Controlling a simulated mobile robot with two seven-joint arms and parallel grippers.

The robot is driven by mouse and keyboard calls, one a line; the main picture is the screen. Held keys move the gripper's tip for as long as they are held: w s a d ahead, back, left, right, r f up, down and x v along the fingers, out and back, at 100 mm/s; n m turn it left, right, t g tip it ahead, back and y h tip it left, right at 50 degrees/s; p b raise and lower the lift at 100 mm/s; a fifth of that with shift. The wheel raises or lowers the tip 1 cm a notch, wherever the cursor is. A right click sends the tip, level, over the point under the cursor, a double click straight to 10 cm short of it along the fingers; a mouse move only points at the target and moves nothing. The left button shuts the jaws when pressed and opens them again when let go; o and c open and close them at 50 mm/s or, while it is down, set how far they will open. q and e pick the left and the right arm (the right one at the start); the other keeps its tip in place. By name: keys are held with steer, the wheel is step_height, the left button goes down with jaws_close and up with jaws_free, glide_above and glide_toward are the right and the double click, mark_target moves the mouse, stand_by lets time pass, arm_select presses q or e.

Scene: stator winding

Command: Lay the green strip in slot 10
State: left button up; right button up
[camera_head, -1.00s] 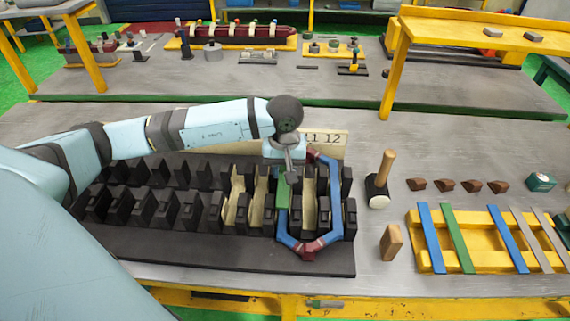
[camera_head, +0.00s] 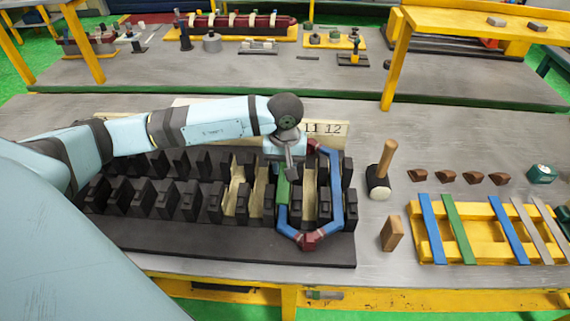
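A green strip (camera_head: 283,191) stands lengthwise at the left side of the blue coil (camera_head: 337,190), over the slot there. The lower part of the coil's left side shows below the strip. The coil, with dark red ends, sits around a tooth of the black stator block (camera_head: 240,246). My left gripper (camera_head: 289,174) is at the strip's far end and appears shut on it. The fingertips are small and partly hidden, and whether the strip is fully seated cannot be told. My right gripper is not in view.
Cream liners (camera_head: 258,190) line several slots. A number board (camera_head: 330,130) showing 11 and 12 stands behind the block. A mallet (camera_head: 381,175) and a wooden block (camera_head: 392,233) stand right. A yellow rack (camera_head: 480,247) holds coloured strips, including another green one (camera_head: 458,232).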

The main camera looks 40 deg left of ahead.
mark_target(285, 181)
arm_select(q)
steer(key=shift+f, duration=0.2)
steer(key=shift+f+b, duration=1.9)
steer(key=shift+f+b, duration=0.35)
steer(key=shift+f, duration=0.1)
steer(key=shift+f+b, duration=0.15)
steer(key=shift+b, duration=0.15)
steer(key=shift+f+b, duration=0.35)
steer(key=shift+b, duration=0.15)
steer(key=o, duration=1.1)
